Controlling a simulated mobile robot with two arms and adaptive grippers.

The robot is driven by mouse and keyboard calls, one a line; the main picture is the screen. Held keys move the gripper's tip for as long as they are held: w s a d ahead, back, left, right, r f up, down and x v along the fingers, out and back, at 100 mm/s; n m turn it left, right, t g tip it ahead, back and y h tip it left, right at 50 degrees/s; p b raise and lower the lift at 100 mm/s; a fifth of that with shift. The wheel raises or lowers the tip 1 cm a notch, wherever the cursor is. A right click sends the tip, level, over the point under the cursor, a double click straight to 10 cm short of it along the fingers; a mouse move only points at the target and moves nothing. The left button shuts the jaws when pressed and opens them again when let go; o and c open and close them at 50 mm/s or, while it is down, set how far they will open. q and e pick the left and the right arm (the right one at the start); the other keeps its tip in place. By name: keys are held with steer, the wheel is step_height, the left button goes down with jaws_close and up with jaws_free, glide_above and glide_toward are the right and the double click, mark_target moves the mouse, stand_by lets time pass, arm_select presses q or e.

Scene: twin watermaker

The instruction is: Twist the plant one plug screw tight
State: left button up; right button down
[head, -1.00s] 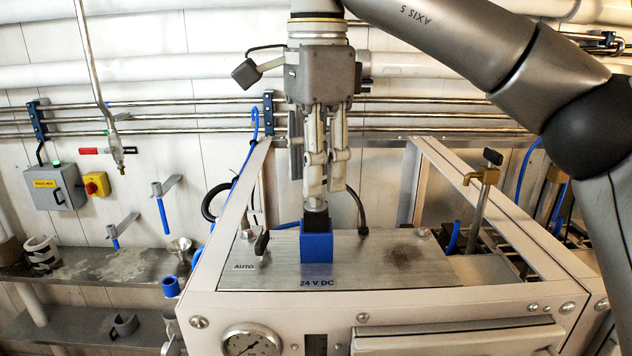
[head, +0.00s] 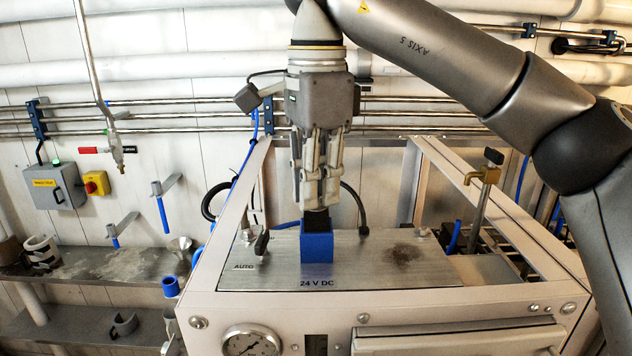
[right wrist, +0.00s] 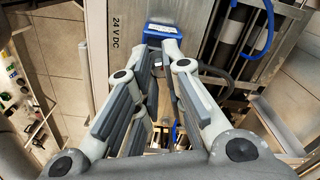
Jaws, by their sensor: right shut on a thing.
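The blue plug housing (head: 317,247) stands upright on the metal top plate, behind the 24 V DC marking. A dark piece (head: 317,221), which I take to be the plug screw, sits on top of it. My right gripper (head: 318,204) points straight down from above, with its fingertips closed around this piece. In the right wrist view the blue housing (right wrist: 161,31) shows just beyond the fingertips (right wrist: 164,50), and the screw itself is hidden. My left gripper is not in view.
A black AUTO switch (head: 262,242) stands left of the housing. A black cable (head: 357,210) curves up close on its right. White frame bars (head: 228,220) flank the plate, and a brass tap (head: 484,177) stands at the right.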

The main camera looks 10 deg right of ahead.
steer(key=shift+m, duration=0.4)
steer(key=m, duration=0.5)
steer(key=shift+m, duration=0.4)
steer(key=m, duration=0.6)
steer(key=shift+m, duration=0.3)
steer(key=c, duration=1.4)
jaws_free()
steer(key=shift+c, duration=0.2)
steer(key=shift+r, duration=0.15)
step_height(320, 180, up, 12)
steer(key=shift+s, duration=0.2)
